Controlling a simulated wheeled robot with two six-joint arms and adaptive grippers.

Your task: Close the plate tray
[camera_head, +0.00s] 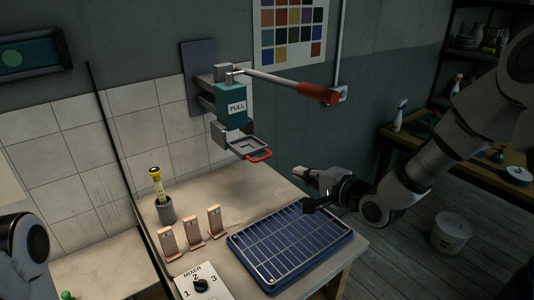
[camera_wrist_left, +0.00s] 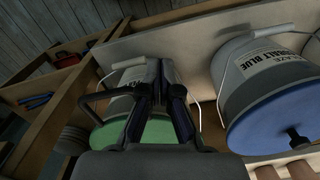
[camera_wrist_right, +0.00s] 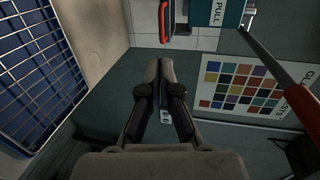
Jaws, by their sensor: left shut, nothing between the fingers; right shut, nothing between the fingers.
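The plate tray (camera_head: 247,146) is a small grey frame with a red handle (camera_head: 259,156). It sticks out from the teal press marked PULL (camera_head: 232,102) on the back wall. The red handle also shows at the top of the right wrist view (camera_wrist_right: 163,22). My right gripper (camera_head: 299,172) is shut and empty, below and to the right of the handle, apart from it. Its fingers show shut in the right wrist view (camera_wrist_right: 165,68). My left gripper (camera_wrist_left: 160,75) is shut and empty over a lower shelf; the head view shows only part of that arm.
A lever with a red grip (camera_head: 318,94) reaches right above the tray. A blue rack (camera_head: 290,245) lies on the bench below my right gripper. Small stands (camera_head: 191,230), a grey cup (camera_head: 165,211) and a mixer panel (camera_head: 203,283) are left. Buckets (camera_wrist_left: 265,95) stand by my left gripper.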

